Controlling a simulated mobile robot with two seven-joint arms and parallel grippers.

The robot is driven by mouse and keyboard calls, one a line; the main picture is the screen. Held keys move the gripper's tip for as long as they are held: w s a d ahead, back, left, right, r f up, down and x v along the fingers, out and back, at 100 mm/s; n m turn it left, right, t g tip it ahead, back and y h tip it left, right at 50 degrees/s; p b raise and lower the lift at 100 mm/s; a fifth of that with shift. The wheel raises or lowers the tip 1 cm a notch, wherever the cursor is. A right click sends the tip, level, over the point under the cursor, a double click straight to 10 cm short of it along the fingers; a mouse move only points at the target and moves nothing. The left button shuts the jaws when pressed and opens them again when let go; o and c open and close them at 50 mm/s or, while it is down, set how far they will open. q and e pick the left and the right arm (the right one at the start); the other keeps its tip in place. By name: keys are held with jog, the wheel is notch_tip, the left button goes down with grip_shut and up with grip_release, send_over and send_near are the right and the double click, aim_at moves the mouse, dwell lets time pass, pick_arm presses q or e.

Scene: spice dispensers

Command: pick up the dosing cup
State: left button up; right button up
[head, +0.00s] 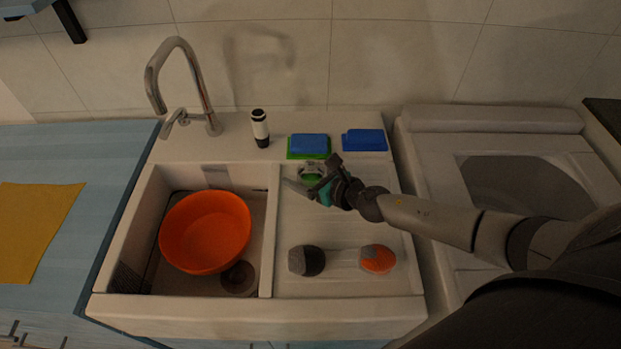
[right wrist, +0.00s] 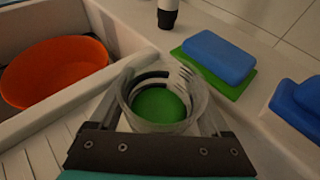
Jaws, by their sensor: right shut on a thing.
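The dosing cup (right wrist: 165,97) is a clear, round cup with dark stripes on its wall and green showing at its bottom. In the right wrist view it sits between the two fingers of my right gripper (right wrist: 160,108), which is shut on it. In the head view the cup (head: 312,169) shows small and partly hidden behind my right gripper (head: 308,185), over the back of the drainboard. I cannot tell whether the cup touches the drainboard. My left gripper is not in view.
An orange bowl (head: 205,232) sits in the sink basin to the left. Blue sponges (head: 310,143) (head: 364,140) and a black-and-white bottle (head: 260,128) stand on the back ledge. Two shakers (head: 307,261) (head: 377,260) are at the drainboard's front. The tap (head: 190,85) rises behind the basin.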

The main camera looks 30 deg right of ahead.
jog(key=shift+r, duration=0.25)
jog(key=shift+r+p, duration=0.95)
jog(key=shift+r, duration=0.05)
notch_tip(320, 180, up, 18)
jog(key=p, duration=1)
jog(key=shift+f+p, duration=0.25)
jog(key=shift+p, duration=0.05)
